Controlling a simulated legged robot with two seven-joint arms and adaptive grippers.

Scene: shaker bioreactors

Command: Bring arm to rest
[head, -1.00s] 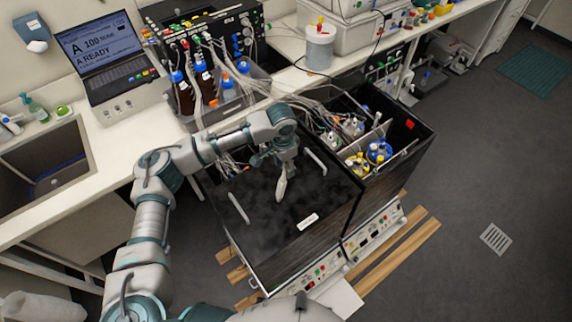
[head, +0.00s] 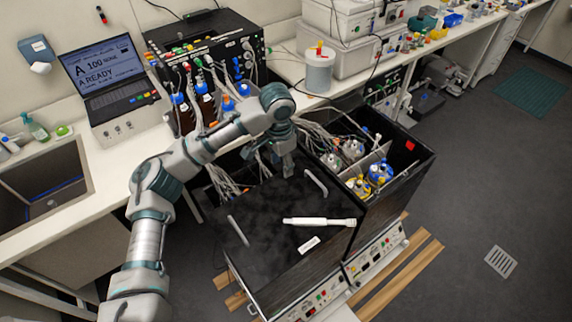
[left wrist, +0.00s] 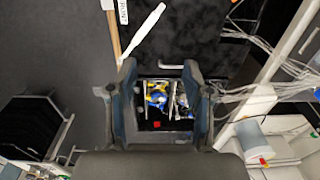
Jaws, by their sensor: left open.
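My left gripper (head: 284,166) is over the back edge of the black shaker lid (head: 265,237) in the head view, its fingers partly hidden by my wrist. In the left wrist view its two fingers (left wrist: 160,80) stand apart with nothing between them. A long white tool (head: 318,221) is over the lid's right front part, apart from the gripper, its right end near the lid's edge. It also shows in the left wrist view (left wrist: 148,28). I cannot tell whether it rests fully on the lid. My right gripper is out of view.
An open black shaker box (head: 418,160) with blue- and yellow-capped bottles stands to the right of the lid. Tubes and a rack of bottles (head: 205,105) are behind my arm. A laptop (head: 105,75) and sink (head: 45,190) are left.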

